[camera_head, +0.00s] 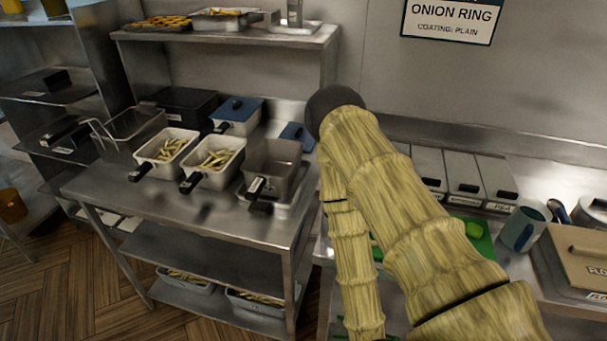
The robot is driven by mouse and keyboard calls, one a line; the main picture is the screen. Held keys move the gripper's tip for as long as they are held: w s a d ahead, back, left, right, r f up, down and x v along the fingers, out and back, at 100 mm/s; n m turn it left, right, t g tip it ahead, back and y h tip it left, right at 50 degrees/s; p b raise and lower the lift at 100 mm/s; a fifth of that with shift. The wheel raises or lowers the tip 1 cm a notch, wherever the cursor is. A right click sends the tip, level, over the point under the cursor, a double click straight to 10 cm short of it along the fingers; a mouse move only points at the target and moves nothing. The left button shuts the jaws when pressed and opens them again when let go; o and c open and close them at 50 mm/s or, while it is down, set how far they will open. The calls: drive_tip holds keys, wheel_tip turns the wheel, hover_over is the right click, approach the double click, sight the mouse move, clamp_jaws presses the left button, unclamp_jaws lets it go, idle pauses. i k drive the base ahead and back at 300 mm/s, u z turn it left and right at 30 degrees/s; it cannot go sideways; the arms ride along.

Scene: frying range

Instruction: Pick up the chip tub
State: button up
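Two pale tubs of chips with dark handles stand side by side on the steel table (235,222): a left chip tub (147,152) and a right chip tub (211,179). I cannot tell which one the task means. More trays of chips sit on the table's lower shelf and on the shelf above. My arm crosses the right half of the view, bends at a dark joint and runs down out of the bottom edge. My gripper is out of view, so its state and anything in it are hidden.
An empty grey pan (273,160) stands right of the tubs, with a wire basket (130,132) to their left. A blue-lidded container (238,110) is behind. An overhead shelf (230,38) hangs above. The table's front left is clear. A mug (521,229) stands at right.

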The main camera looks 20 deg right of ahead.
sight(215, 161)
drive_tip(key=z, duration=1.2)
drive_tip(key=k, duration=0.5)
drive_tip(key=u, duration=0.75)
drive_tip(key=i, duration=0.9)
drive_tip(key=z, duration=0.05)
